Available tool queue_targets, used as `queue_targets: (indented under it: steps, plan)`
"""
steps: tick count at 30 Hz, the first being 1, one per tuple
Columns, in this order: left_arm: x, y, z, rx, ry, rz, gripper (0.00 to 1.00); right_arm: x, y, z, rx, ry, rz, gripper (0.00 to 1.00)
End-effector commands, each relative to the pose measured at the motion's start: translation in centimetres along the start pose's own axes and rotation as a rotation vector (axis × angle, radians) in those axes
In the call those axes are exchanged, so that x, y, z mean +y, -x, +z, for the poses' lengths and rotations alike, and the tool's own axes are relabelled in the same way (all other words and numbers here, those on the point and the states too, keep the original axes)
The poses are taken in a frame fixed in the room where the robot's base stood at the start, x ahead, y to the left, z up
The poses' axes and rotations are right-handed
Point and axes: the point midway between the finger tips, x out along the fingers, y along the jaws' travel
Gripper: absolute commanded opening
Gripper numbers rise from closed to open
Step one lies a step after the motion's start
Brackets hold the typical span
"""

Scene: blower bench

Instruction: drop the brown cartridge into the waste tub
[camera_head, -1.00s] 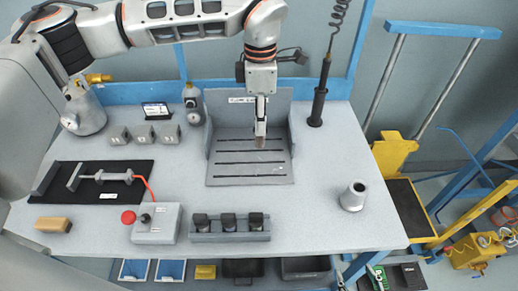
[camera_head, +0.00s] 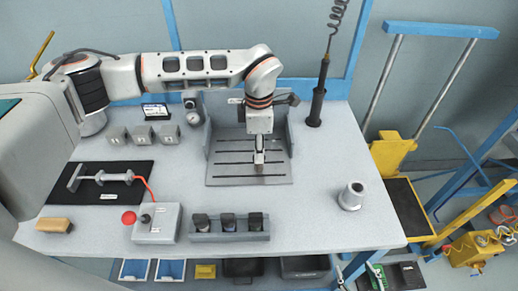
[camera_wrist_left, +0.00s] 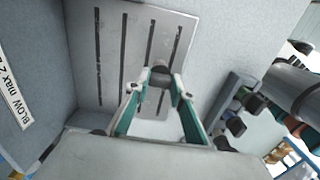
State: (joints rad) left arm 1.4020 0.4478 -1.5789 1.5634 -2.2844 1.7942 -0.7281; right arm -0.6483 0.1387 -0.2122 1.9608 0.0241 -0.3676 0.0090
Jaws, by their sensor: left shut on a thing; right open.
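My left gripper (camera_head: 260,158) is shut on the brown cartridge (camera_head: 260,169), holding it by its upper end over the slotted floor of the blow booth. In the left wrist view only a dark end of the cartridge (camera_wrist_left: 160,73) shows between the fingertips (camera_wrist_left: 160,90). I cannot tell whether the cartridge touches the floor. Below the bench's front edge are a black tub (camera_head: 243,268) and a grey tub (camera_head: 304,266), both partly hidden by the bench; I cannot tell which is the waste tub. My right gripper is not in view.
The blow booth (camera_head: 249,181) has walls at the back and sides. In front stand a rack (camera_head: 228,236) with three dark cartridges and a control box (camera_head: 157,223) with a red button. A grey conical cup (camera_head: 352,195) stands right. The bench between booth and cup is clear.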

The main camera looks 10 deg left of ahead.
Motion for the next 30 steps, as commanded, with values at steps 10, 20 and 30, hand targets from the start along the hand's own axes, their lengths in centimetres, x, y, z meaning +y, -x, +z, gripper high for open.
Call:
queue_targets:
  steps: [10, 20, 30]
  plan:
    - [0.0, -0.3, 0.0, 0.001, 0.000, -0.001, 0.40, -0.1, -0.1, 0.3, -0.003, 0.000, -0.001, 0.53]
    - [0.0, 0.1, 0.0, 0.000, 0.000, -0.001, 0.40, 0.0, 0.0, 0.0, -0.001, 0.000, -0.001, 0.53]
    - [0.1, 5.7, 0.0, -0.001, 0.000, 0.005, 0.40, -0.1, -0.2, 0.3, 0.003, 0.000, 0.000, 0.53]
